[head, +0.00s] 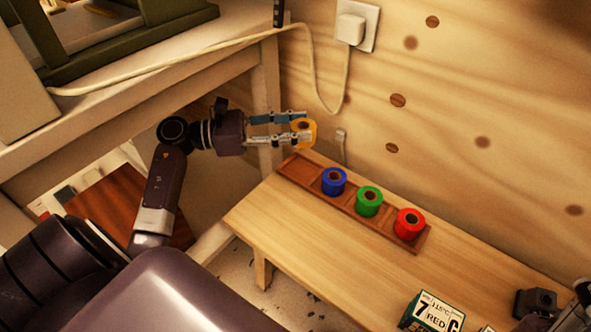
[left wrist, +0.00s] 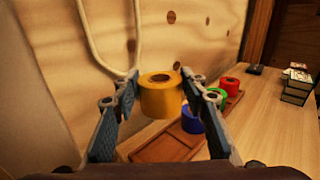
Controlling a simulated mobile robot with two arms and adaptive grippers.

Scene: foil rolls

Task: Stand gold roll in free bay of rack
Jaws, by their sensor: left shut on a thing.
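The gold roll (head: 311,131) is held upright between the fingers of my left gripper (head: 300,128), above the far left end of the wooden rack (head: 298,172). The blue roll (head: 334,181), green roll (head: 369,201) and red roll (head: 409,223) stand upright in the rack's other bays. In the head view, the gripper's fingers hide part of the gold roll. My right gripper is not clearly in view.
The rack lies along the back of a light wooden table (head: 300,235), beside a plywood wall. A white cable (head: 312,70) hangs from a wall plug. A green and white box (head: 432,312) stands at the table's front. The table's middle is clear.

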